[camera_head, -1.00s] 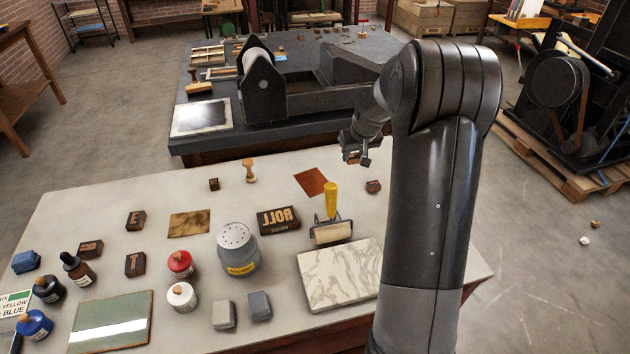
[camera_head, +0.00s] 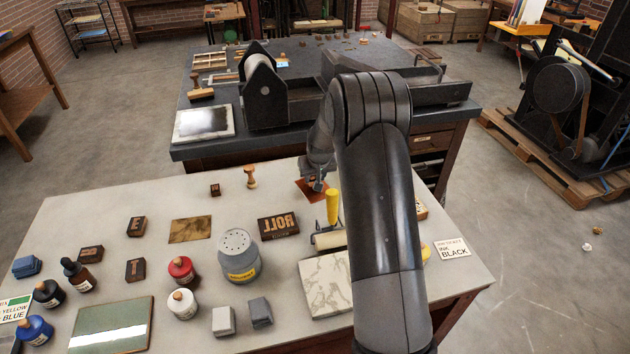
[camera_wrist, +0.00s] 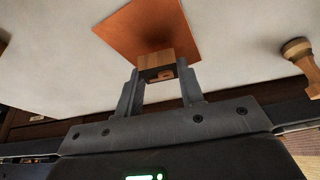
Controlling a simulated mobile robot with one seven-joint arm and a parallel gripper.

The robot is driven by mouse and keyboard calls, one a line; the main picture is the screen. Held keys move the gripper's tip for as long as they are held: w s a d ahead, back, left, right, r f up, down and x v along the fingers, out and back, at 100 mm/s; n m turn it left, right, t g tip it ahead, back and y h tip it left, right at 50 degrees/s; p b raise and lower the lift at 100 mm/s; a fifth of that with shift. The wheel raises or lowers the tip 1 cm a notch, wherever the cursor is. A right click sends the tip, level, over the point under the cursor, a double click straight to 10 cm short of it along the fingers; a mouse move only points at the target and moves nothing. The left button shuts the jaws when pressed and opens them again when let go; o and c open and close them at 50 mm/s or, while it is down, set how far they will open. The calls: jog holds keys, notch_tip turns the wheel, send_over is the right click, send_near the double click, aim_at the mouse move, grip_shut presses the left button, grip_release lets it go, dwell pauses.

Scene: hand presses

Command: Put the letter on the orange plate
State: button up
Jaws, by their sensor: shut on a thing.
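The orange plate (camera_head: 306,192) lies on the pale table near its far edge, partly hidden behind my gripper (camera_head: 318,187). It fills the upper middle of the wrist view (camera_wrist: 135,25). My gripper is shut on a small wooden letter block (camera_wrist: 153,63), held between the two fingers over the near part of the plate. A dark shadow lies on the plate beside the block. I cannot tell whether the block touches the plate. The letter's shape is not readable.
A yellow-handled roller (camera_head: 332,210) stands close in front of the plate. A wooden stamp (camera_head: 250,177) and a small block (camera_head: 214,190) are to its left. A dark type block (camera_head: 278,225) and a marble slab (camera_head: 326,284) lie nearer. A grey press bench (camera_head: 210,150) stands behind.

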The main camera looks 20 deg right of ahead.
jog(key=shift+f, duration=0.9)
jog(key=o, duration=1)
jog(key=shift+f, duration=0.1)
